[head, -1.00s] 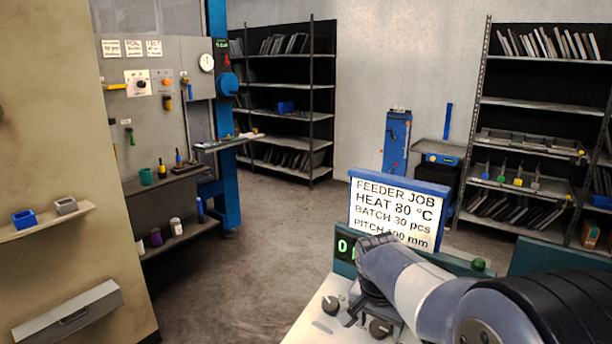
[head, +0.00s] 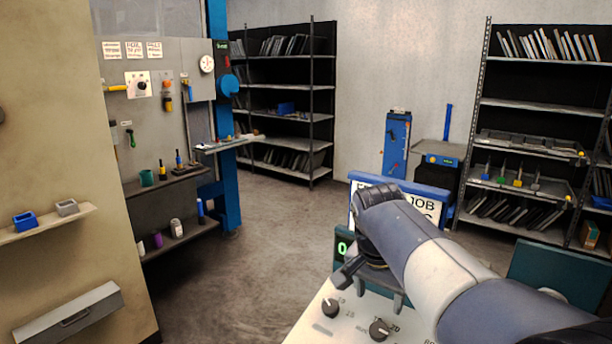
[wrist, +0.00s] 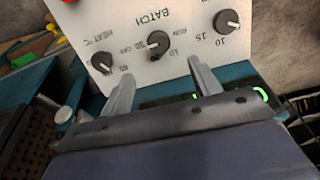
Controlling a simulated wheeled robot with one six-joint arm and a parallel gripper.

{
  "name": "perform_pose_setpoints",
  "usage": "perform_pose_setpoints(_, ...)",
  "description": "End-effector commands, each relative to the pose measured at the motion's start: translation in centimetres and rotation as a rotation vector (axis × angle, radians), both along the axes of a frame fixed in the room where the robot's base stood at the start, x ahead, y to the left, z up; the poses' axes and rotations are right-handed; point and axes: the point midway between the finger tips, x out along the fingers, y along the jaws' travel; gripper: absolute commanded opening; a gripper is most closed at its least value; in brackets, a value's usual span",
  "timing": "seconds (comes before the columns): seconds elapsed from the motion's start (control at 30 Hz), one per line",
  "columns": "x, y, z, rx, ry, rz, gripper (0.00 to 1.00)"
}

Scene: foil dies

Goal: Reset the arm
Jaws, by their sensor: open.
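My gripper (head: 372,285) is open and empty, raised above the white control panel (head: 316,325) at the lower middle of the head view. In the wrist view the two fingers of my gripper (wrist: 158,84) stand apart, with the white panel (wrist: 125,22) beyond them. The panel carries black knobs: a HEAT knob (wrist: 102,61), a BATCH knob (wrist: 158,43) and a third knob (wrist: 226,21) marked 10 and 15. The fingers appear apart from the knobs. My arm hides much of the job sign (head: 366,186) and part of the panel.
A green display (head: 343,247) stands behind the panel's left end. A red button (wrist: 70,1) shows at the wrist view's top edge. A tool board (head: 150,110) with shelves stands at left, and dark shelving (head: 540,103) at right. The middle floor (head: 260,235) is clear.

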Motion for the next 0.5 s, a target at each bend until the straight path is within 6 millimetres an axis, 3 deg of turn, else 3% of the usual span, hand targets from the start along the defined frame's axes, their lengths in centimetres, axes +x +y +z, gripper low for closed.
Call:
perform_pose_setpoints(0.03,0.1,-0.3,-2.0,-0.002,0.017,-0.002,0.59)
perform_pose_setpoints(0.5,2.0,-1.7,-11.2,-0.003,0.016,-0.001,0.59)
